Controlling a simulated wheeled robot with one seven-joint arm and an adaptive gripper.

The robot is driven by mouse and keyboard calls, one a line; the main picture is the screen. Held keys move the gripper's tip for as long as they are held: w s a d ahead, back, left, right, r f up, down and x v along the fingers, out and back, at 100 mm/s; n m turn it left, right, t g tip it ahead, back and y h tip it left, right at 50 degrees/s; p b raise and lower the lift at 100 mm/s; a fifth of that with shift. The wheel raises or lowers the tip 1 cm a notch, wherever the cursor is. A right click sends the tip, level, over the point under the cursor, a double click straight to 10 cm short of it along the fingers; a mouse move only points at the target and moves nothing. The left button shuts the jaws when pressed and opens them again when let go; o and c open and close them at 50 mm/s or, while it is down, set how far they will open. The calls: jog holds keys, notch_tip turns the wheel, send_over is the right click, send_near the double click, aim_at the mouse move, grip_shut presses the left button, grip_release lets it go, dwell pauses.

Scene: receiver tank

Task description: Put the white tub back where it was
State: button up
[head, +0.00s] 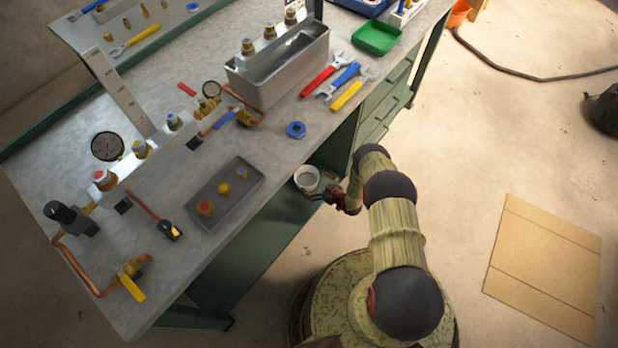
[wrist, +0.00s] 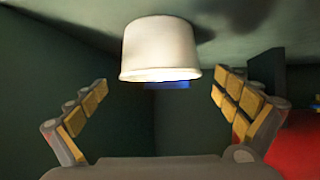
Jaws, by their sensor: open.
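The white tub (head: 307,179) is open at the top and stands just below the bench's front edge, on what looks like the green lower shelf (head: 262,243). In the wrist view, which looks upside down, the tub (wrist: 160,48) rests upright on a dull green surface, its rim toward my gripper's side of the picture. My gripper (head: 330,195) is open, close to the tub in the head view. In the wrist view its fingers (wrist: 160,82) spread to either side, with the tub centred ahead between them. No finger visibly touches it.
A blue thing (wrist: 167,86) shows partly behind the tub, and a red thing (wrist: 298,143) is at the right of the wrist view. The bench top (head: 262,150) overhangs the shelf, with green drawers (head: 380,110) to the right.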

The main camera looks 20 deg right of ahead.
jog(key=p+v, duration=0.1)
jog(key=v, duration=0.4)
jog(key=shift+s+r, duration=0.1)
jog(key=shift+s, duration=0.15)
